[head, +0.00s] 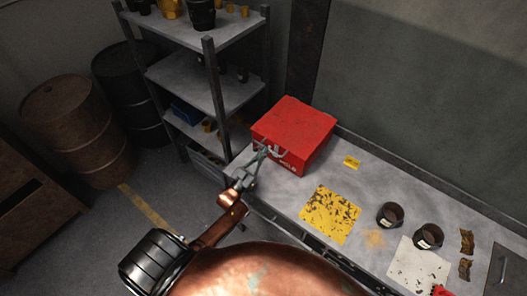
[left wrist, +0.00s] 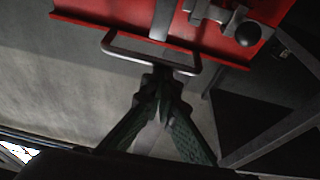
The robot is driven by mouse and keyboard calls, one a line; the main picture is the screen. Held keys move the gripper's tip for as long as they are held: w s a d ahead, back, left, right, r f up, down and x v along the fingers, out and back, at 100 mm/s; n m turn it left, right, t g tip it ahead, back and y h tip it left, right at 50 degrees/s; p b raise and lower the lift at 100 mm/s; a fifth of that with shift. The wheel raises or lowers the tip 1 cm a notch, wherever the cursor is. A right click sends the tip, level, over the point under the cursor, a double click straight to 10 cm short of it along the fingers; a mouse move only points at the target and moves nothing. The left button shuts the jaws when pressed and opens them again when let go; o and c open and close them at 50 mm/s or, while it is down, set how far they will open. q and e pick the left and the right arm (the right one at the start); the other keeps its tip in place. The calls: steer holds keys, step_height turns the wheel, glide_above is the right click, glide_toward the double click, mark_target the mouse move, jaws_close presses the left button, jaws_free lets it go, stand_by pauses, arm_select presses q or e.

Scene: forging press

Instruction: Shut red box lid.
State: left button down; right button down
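The red box (head: 294,130) stands on the grey bench against the wall. Its lid (head: 296,117) looks down in the head view; I cannot tell if a small gap remains. A metal handle (head: 278,153) sticks out from its front, and the handle bar shows large in the left wrist view (left wrist: 125,53). My left gripper (head: 262,155) is at this handle. In the left wrist view its green fingers (left wrist: 161,82) come together at the middle of the bar and look shut on it. My right gripper is not in view.
A yellow speckled sheet (head: 330,214), two dark cups (head: 390,215) (head: 428,237) and a white sheet (head: 418,266) lie to the right on the bench. A metal shelf (head: 200,85) stands left of the box. Barrels (head: 78,130) (head: 133,95) stand farther left.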

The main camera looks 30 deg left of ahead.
arm_select(q)
steer(key=r+b+v, duration=0.1)
steer(key=v, duration=0.8)
steer(key=shift+s+r, duration=0.25)
steer(key=shift+s, duration=0.05)
